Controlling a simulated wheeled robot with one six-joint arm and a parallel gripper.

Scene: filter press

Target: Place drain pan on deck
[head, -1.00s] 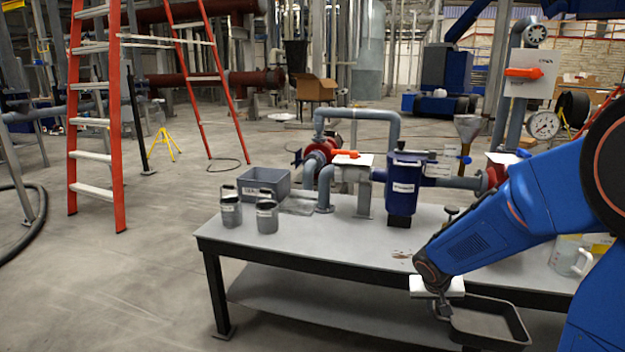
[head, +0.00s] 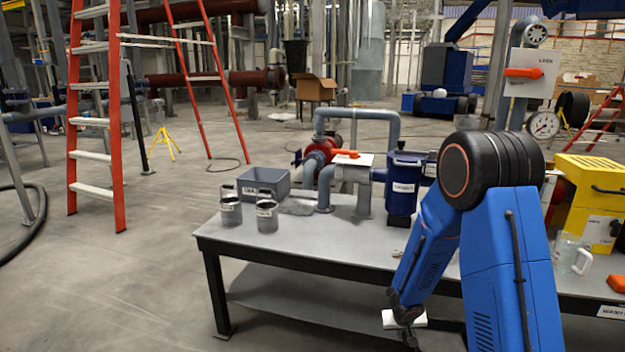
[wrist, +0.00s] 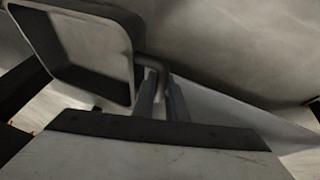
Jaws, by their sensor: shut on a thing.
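The drain pan (wrist: 85,50) is a dark rectangular tray with a handle at one side, seen tilted at upper left in the wrist view. My gripper (wrist: 160,98) is shut on the pan's handle. In the head view my gripper (head: 410,338) hangs low at the bottom edge, in front of the bench's front edge. There the pan is largely hidden or out of frame. The grey bench deck (head: 310,245) is flat, on dark legs, with a lower shelf (head: 300,298).
On the bench stand two grey cups (head: 231,211) (head: 267,217), a grey bin (head: 264,183), a blue strainer housing (head: 404,187) with pipes, and a clear jug (head: 572,255). A yellow box (head: 594,200) is at right. The front left of the deck is clear.

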